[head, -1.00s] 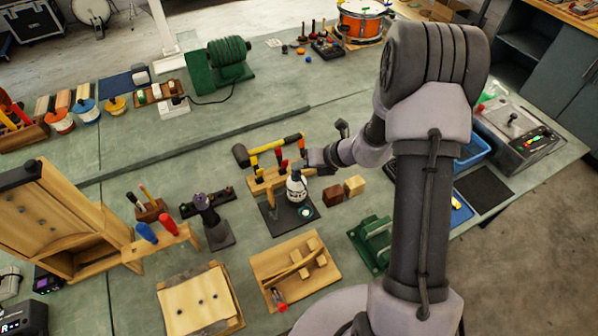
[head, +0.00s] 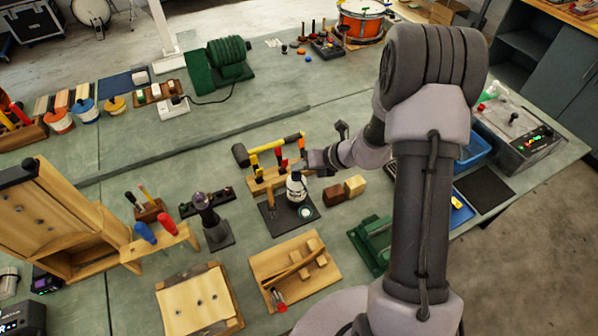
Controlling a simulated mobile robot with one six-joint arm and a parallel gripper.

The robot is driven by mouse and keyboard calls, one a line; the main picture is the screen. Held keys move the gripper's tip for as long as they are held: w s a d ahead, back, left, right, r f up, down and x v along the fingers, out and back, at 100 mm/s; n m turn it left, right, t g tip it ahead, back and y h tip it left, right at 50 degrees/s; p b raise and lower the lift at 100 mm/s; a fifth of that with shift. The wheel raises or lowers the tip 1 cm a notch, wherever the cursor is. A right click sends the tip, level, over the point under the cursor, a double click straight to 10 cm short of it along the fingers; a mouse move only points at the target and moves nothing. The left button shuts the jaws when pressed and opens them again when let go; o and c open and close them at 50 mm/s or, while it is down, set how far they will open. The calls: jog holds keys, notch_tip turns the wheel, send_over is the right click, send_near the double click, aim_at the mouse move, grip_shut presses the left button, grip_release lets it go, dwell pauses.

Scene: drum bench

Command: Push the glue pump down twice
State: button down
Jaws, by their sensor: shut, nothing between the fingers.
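The glue pump bottle (head: 297,188) is white with a dark label. It stands upright on a dark square mat (head: 311,216) in the middle of the bench. My gripper (head: 300,165) is shut and empty, directly over the top of the bottle. It hides the pump head, so I cannot tell how far down the pump is or whether the fingers touch it.
A wooden rack with a mallet and other tools (head: 262,184) stands just behind the bottle. A wooden tray (head: 318,276) is in front, and a dark post on a stand (head: 212,225) is to the left.

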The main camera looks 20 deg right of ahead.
aim_at(299, 173)
jog(key=shift+r+p, duration=0.35)
notch_tip(299, 173, up, 6)
jog(key=p, duration=0.5)
dwell(0.5)
